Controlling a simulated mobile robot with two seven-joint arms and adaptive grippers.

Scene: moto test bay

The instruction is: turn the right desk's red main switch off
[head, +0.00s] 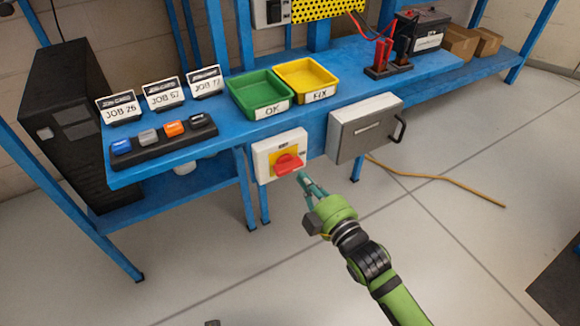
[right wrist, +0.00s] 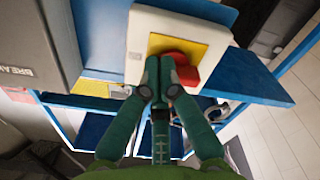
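The red main switch (head: 289,163) is a rotary handle on a yellow plate, on a white box (head: 264,160) at the front edge of the blue desk. In the head view its handle lies roughly crosswise. My right gripper (head: 303,178) is just below and right of the handle. In the right wrist view, the fingertips of my right gripper (right wrist: 157,78) are together in front of the red handle (right wrist: 184,68) and cover its left part. Nothing shows between them. I cannot tell whether they touch the handle. My left gripper is not in view.
A grey box with a black handle (head: 366,130) hangs right of the switch box. On the desk stand a green tray (head: 246,105), a yellow tray (head: 322,72), job signs and a button strip (head: 150,149).

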